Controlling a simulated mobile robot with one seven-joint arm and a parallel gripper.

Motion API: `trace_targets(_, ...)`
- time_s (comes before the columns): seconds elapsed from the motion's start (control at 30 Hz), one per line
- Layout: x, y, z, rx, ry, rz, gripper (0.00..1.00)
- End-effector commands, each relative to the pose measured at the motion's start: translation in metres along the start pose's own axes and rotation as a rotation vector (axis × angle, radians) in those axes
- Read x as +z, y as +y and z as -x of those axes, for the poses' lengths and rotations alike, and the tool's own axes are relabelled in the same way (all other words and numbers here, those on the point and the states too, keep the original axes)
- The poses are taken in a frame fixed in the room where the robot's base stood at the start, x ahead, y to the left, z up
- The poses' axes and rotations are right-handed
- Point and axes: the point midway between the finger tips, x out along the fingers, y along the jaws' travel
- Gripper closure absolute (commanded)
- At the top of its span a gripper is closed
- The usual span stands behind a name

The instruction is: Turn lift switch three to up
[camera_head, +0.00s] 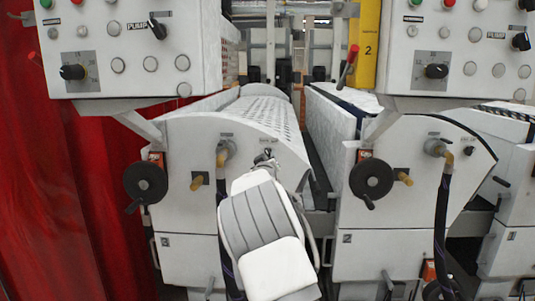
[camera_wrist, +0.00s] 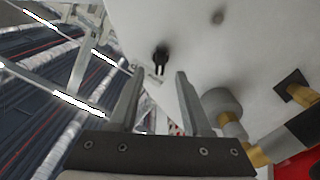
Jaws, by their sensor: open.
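A small black switch (camera_wrist: 161,54) sits on the pale machine panel in the wrist view, beside a small label plate. My gripper (camera_wrist: 159,74) is open, with its two fingers apart and pointing at the panel. The switch shows between and just beyond the fingertips, and nothing is held. In the head view my gripper (camera_head: 266,158) is at the upper right front of the left white machine unit (camera_head: 185,215). There my wrist and gripper hide most of the switch area, so its up or down position cannot be told.
A hose fitting (camera_wrist: 222,105) with a brass part is right of the fingers in the wrist view. In the head view a black handwheel (camera_head: 146,183) is left of my arm and another handwheel (camera_head: 371,180) is to its right. Control boxes (camera_head: 130,45) overhang above. A red curtain (camera_head: 60,180) hangs left.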

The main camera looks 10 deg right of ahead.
Motion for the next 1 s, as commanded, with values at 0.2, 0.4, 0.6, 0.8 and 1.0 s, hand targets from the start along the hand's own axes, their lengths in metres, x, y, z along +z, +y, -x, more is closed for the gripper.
trace_targets(0.2, 0.000, 0.001, -0.023, 0.001, -0.001, 0.001, 0.51)
trace_targets(0.4, 0.000, 0.000, -0.034, -0.001, -0.001, 0.001, 0.51)
trace_targets(0.6, 0.001, 0.000, -0.036, -0.001, -0.001, 0.000, 0.51)
trace_targets(0.8, 0.001, 0.000, -0.036, -0.001, -0.001, 0.000, 0.58)
trace_targets(1.0, 0.000, 0.000, -0.036, -0.001, -0.001, 0.000, 0.94)
